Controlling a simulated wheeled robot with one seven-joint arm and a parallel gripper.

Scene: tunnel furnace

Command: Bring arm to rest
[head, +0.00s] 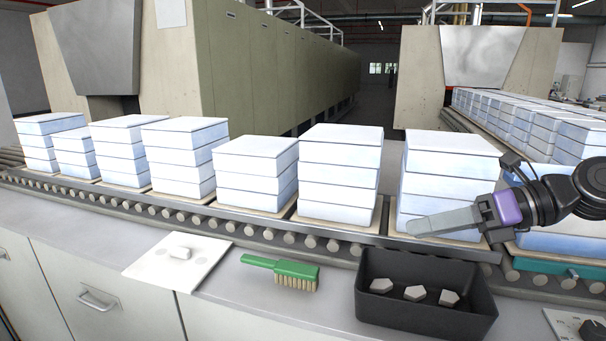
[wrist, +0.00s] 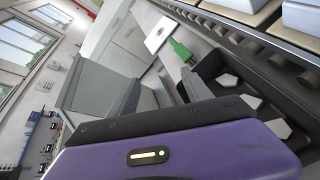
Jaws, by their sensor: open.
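My gripper (head: 445,220) is at the right in the head view, reaching in from the right edge and pointing left. It is in front of a stack of white blocks (head: 450,165) on the roller conveyor and above the black bin (head: 425,317). In the wrist view my gripper (wrist: 155,92) shows two grey fingers spread apart, with nothing between them. The purple gripper body fills the bottom of that view. The black bin (wrist: 212,68) lies to the right of the fingers there.
Several stacks of white blocks (head: 258,168) stand along the roller conveyor (head: 330,247). A green brush (head: 283,270), a white plate (head: 150,264) with a small white piece, and the bin holding three grey pieces lie on the front counter. The counter's left part is clear.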

